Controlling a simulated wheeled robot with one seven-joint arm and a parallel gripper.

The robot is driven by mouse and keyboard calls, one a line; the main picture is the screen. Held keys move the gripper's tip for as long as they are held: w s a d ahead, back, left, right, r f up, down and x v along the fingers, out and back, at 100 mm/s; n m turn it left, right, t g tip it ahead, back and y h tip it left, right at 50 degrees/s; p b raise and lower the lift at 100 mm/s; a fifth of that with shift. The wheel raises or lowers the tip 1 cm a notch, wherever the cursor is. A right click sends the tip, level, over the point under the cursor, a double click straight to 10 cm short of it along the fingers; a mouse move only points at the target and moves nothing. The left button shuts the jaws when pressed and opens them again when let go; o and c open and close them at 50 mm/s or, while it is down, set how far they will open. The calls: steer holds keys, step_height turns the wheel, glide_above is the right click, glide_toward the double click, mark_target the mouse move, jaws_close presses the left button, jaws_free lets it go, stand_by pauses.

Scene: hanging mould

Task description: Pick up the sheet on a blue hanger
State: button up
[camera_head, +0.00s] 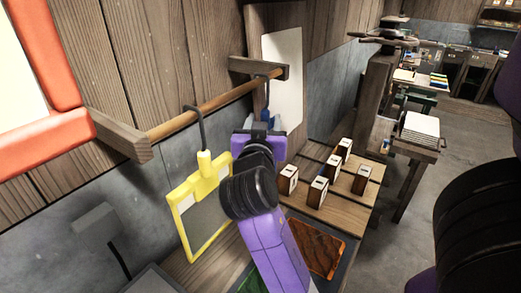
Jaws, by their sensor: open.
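A blue hanger (267,115) hangs by a dark hook near the far end of a wooden rod (215,103). Only a small part of its blue top shows. The sheet below it is hidden behind my purple and black arm. My gripper (262,129) is open at the blue hanger, its fingers small and dark in this view. I cannot tell whether the fingers touch the hanger or stand around it.
A yellow hanger (205,162) with a grey sheet in a yellow frame hangs on the same rod, close left of my arm. Several small wooden blocks (317,192) stand on the slatted bench (325,211) to the right. A wood-grained board (313,248) lies in front.

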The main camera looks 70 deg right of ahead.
steer(key=p+x, duration=0.1)
steer(key=x, duration=0.3)
steer(key=shift+d+p, duration=0.25)
steer(key=shift+p, duration=0.1)
jaws_close()
stand_by(1.1)
